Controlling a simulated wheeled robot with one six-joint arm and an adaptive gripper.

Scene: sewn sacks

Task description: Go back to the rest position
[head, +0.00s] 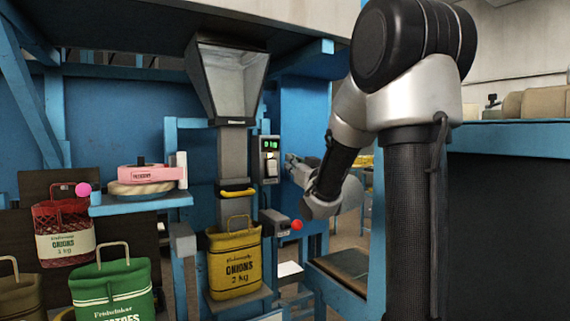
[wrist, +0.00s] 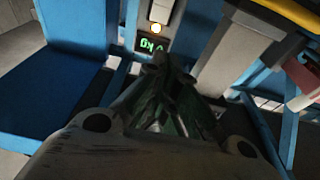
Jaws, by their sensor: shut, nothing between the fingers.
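My gripper (head: 292,159) is shut and empty in the head view. It is in front of or beside the small control box (head: 270,146) with a green display; I cannot tell whether it touches. In the wrist view my gripper (wrist: 162,62) points toward the box's green display (wrist: 151,45), with a lit round spot just beyond it. My arm bends down from the right side of the head view.
A yellow onion sack (head: 235,265) stands under the metal hopper (head: 229,80). A red knob (head: 297,225) sticks out below my gripper. A shelf (head: 140,204) holds a pink-labelled roll, with green and red sacks below. A blue-edged bench (head: 510,137) is at right.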

